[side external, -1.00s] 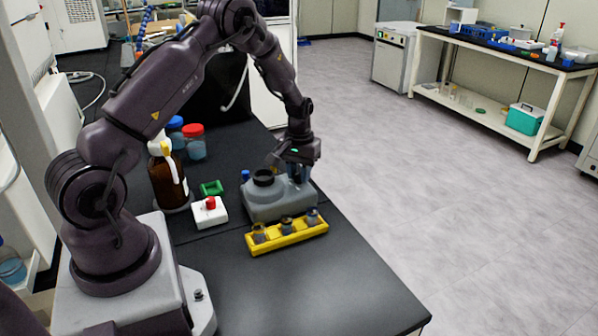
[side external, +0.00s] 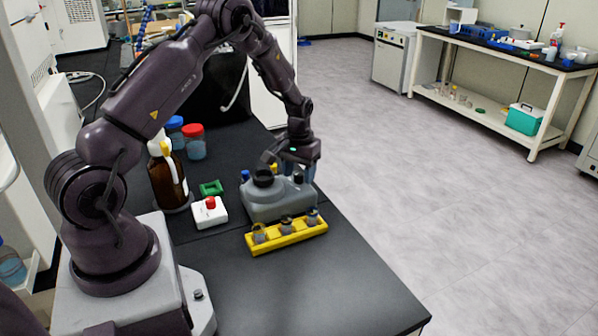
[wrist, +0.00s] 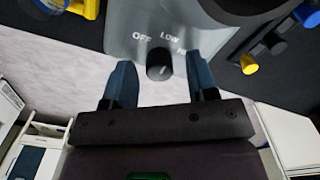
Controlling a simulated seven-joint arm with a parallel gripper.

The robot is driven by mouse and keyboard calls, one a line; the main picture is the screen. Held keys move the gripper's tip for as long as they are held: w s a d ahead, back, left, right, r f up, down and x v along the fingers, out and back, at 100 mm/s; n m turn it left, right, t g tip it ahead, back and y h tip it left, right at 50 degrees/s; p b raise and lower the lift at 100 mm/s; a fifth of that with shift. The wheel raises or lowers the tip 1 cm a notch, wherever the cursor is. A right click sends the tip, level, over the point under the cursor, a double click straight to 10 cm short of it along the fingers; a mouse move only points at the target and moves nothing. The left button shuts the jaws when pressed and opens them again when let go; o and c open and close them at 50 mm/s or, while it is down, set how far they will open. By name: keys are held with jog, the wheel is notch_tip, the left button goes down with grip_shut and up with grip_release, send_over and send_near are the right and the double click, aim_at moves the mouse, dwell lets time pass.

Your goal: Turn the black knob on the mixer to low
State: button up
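The grey mixer (side external: 278,205) stands on the black bench and has a black round top piece (side external: 263,178). In the wrist view the mixer's grey face (wrist: 125,25) carries the labels OFF, LOW and a partly hidden HI. The black knob (wrist: 159,66) sits below these labels, with a faint light mark low on its face; its exact setting is hard to tell. My gripper (wrist: 160,78) is open, with one blue finger on each side of the knob and a visible gap to it on both sides. In the side view my gripper (side external: 293,165) is over the mixer's far side.
A yellow rack (side external: 287,236) with 3 small vials stands in front of the mixer. A white box with a red knob (side external: 209,213), a green piece (side external: 211,188) and a brown bottle (side external: 166,180) stand to the left. The bench's front right is clear.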

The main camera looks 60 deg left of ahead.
aim_at(298, 173)
notch_tip(298, 173, up, 13)
dwell(0.7)
jog(key=shift+f, duration=0.1)
jog(key=s+d+r+m+t, duration=0.2)
jog(key=s+d+r+m, duration=0.1)
jog(key=s+d+r, duration=0.4)
jog(key=s+d+r+m+t, duration=0.3)
jog(key=s+d+r, duration=0.5)
jog(key=s+d, duration=0.5)
jog(key=shift+s+d+r+m+t, duration=0.2)
jog(key=shift+s+d+m+t, duration=0.15)
jog(key=shift+d, duration=0.7)
